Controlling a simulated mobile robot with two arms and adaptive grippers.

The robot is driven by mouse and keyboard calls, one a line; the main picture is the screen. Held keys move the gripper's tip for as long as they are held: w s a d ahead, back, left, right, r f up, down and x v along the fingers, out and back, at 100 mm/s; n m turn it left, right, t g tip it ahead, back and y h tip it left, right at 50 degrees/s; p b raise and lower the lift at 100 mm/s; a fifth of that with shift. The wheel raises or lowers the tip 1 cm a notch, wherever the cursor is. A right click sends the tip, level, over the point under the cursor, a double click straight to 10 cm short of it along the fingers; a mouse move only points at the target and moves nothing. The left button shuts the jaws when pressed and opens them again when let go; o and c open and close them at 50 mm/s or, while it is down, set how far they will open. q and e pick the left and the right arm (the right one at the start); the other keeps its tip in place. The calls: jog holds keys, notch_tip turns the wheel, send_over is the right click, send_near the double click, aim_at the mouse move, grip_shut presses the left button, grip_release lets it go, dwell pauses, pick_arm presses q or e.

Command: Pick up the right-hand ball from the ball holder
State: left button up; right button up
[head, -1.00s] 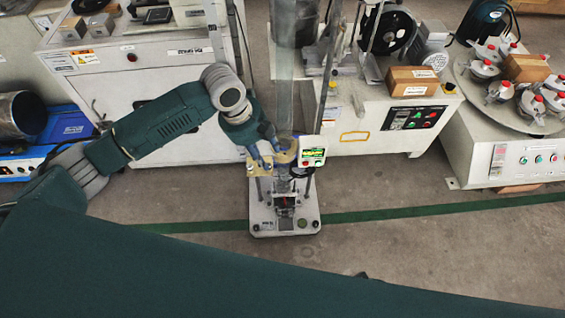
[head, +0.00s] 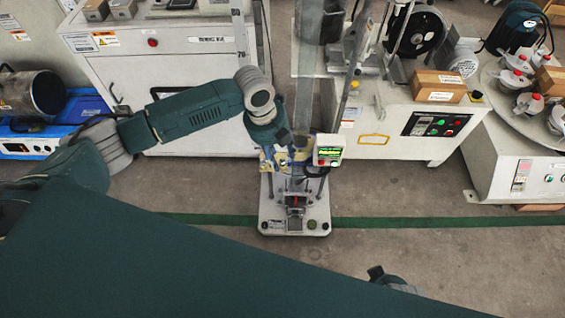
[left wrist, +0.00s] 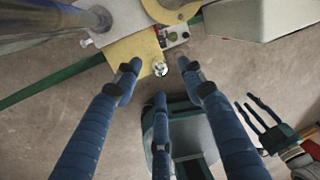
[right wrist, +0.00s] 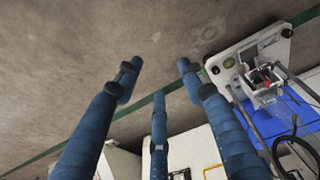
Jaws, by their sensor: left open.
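The ball holder is a yellow plate (left wrist: 132,58) on the test stand, below its tube. A small shiny ball (left wrist: 160,69) sits at the plate's corner in the left wrist view. A second shiny spot, perhaps another ball, shows beside the right fingertip there; the finger partly covers it. My left gripper (head: 274,160) is at the holder in the head view, hiding much of the plate. Its fingers (left wrist: 159,72) are apart around the corner ball in the picture, with no clear contact. My right gripper (right wrist: 159,70) has its fingers spread and empty over bare floor.
The stand's base (head: 296,218) rests on the floor by a green line (head: 420,221). A small display box (head: 328,150) stands just right of the holder. A white cabinet (head: 180,75) and a machine with a control panel (head: 435,124) stand behind.

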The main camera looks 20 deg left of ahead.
aim_at(282, 162)
pick_arm(q)
jog(key=shift+w+d+f, duration=0.1)
jog(key=shift+d+f, duration=0.1)
jog(key=shift+f, duration=1.05)
grip_shut()
pick_arm(e)
jog(key=shift+w+r, duration=0.15)
jog(key=shift+r, duration=0.35)
jog(key=shift+w+r, duration=0.15)
jog(key=shift+r, duration=0.35)
pick_arm(q)
jog(key=shift+r, duration=0.1)
